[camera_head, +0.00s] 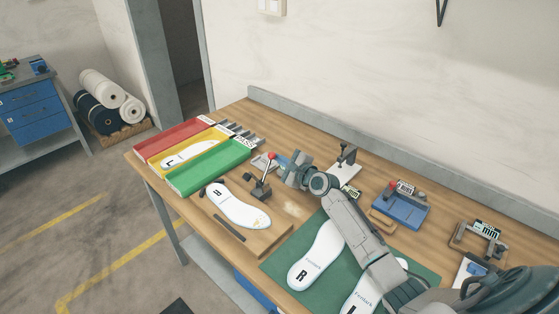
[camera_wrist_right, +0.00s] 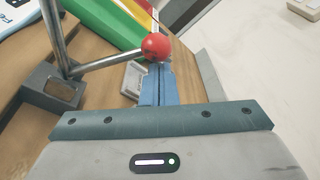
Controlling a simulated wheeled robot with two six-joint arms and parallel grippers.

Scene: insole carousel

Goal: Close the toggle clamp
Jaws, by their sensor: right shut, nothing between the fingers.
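The toggle clamp (camera_head: 262,188) stands on the wooden board (camera_head: 272,236), behind a white insole (camera_head: 238,207) lying there. Its lever rises from the dark base and ends in a red ball knob (camera_head: 271,155). In the right wrist view the knob (camera_wrist_right: 155,46) sits at the end of a metal rod, and the dark clamp base (camera_wrist_right: 52,88) is at the left. My right gripper (camera_head: 284,161) is shut and empty, its blue fingers (camera_wrist_right: 156,82) right by the knob. I cannot tell whether they touch it. My left gripper is out of view.
Red, yellow and green trays (camera_head: 212,169) stand at the left, an insole in the yellow one. A green mat (camera_head: 283,262) with insoles lies at the front right. A black-handled stand (camera_head: 346,160) and a blue fixture (camera_head: 402,208) stand farther right. A wall runs behind.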

